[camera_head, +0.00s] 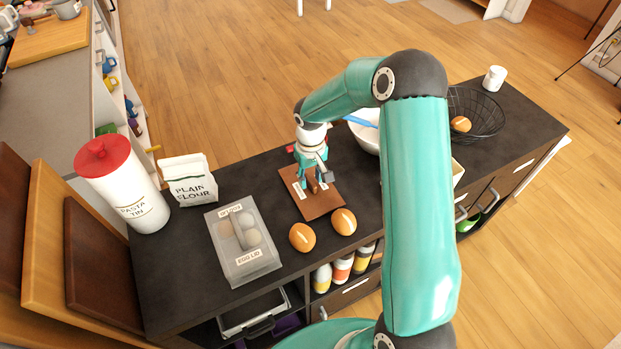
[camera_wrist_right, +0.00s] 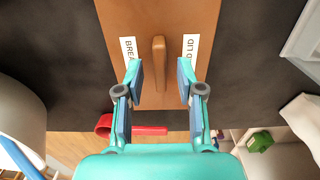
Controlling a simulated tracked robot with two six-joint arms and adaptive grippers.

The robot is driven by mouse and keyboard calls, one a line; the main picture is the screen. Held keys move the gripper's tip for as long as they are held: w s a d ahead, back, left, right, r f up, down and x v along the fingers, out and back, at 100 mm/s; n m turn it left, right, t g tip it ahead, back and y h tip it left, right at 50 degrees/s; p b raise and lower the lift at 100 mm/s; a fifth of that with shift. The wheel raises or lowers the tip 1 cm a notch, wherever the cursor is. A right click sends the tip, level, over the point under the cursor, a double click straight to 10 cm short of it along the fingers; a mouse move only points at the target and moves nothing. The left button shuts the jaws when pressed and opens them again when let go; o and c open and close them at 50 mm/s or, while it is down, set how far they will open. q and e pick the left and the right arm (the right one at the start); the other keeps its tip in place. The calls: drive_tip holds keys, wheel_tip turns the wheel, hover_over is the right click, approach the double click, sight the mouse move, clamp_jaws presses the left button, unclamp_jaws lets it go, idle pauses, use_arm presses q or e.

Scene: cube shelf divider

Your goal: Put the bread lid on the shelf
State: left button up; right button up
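The bread lid (camera_head: 322,209) is a flat brown board lying on the dark counter, with a raised wooden handle and white labels. In the right wrist view the bread lid (camera_wrist_right: 115,22) fills the upper middle, and its handle (camera_wrist_right: 159,62) stands upright between the fingers. My right gripper (camera_head: 312,184) is above the lid, pointing down. Its fingers (camera_wrist_right: 159,78) are open, one on each side of the handle, with a gap on both sides. My left gripper is not in view. The open shelf (camera_head: 308,292) under the counter's front holds several jars and is partly hidden.
An egg box with a clear lid (camera_head: 238,270), a flour bag (camera_head: 188,180) and a pasta tin (camera_head: 125,190) stand left. A white bowl (camera_head: 366,137) and wire basket (camera_head: 488,105) are right. A red-handled item (camera_wrist_right: 140,130) lies behind the lid.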

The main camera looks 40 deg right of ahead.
sight(311, 181)
wheel_tip(311, 181, up, 11)
drive_tip(key=shift+b, duration=0.45)
idle(0.5)
